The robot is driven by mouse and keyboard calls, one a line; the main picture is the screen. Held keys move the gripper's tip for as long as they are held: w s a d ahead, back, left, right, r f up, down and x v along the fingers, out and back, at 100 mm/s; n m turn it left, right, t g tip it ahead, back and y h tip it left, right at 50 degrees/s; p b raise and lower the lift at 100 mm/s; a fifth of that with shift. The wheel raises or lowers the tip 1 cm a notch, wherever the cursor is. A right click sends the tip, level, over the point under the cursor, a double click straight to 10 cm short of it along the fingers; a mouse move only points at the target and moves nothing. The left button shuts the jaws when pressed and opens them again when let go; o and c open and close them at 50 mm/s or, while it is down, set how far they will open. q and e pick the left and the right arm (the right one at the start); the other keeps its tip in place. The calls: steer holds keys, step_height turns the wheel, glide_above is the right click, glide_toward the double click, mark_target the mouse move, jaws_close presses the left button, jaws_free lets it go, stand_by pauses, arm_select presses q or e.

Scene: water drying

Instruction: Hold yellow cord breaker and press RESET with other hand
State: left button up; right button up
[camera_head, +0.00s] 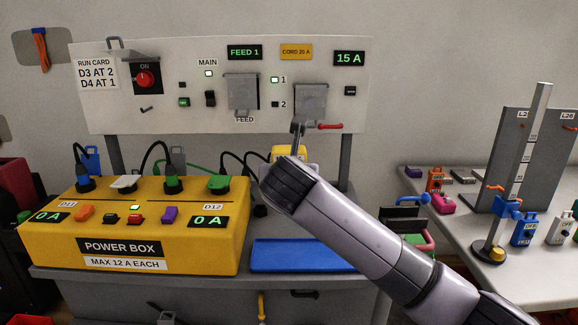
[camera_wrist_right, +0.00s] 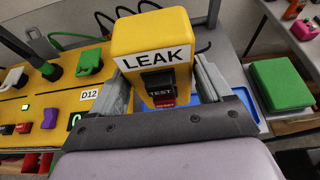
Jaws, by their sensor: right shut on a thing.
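The yellow cord breaker (camera_wrist_right: 150,38) fills the top middle of the right wrist view. It has a white LEAK label, a dark TEST button (camera_wrist_right: 160,84) and a red RESET button (camera_wrist_right: 164,103) below that. In the head view only a small yellow part of the breaker (camera_head: 289,152) shows behind my right arm. My right gripper (camera_wrist_right: 160,80) has a grey finger on each side of the breaker and is shut on it. The lower edge of RESET lies close to the gripper's dark body. My left gripper is in neither view.
The yellow power box (camera_head: 160,225), with plugs and cords on top, stands at the left of the bench. A blue tray (camera_head: 300,256) lies to its right. The feed panel (camera_head: 220,85) stands behind. A side table (camera_head: 530,280) with small locks is at the right.

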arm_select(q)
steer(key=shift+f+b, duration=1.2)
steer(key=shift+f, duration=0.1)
arm_select(e)
steer(key=shift+f, duration=6.8)
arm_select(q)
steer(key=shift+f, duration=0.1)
arm_select(e)
steer(key=shift+f, duration=0.4)
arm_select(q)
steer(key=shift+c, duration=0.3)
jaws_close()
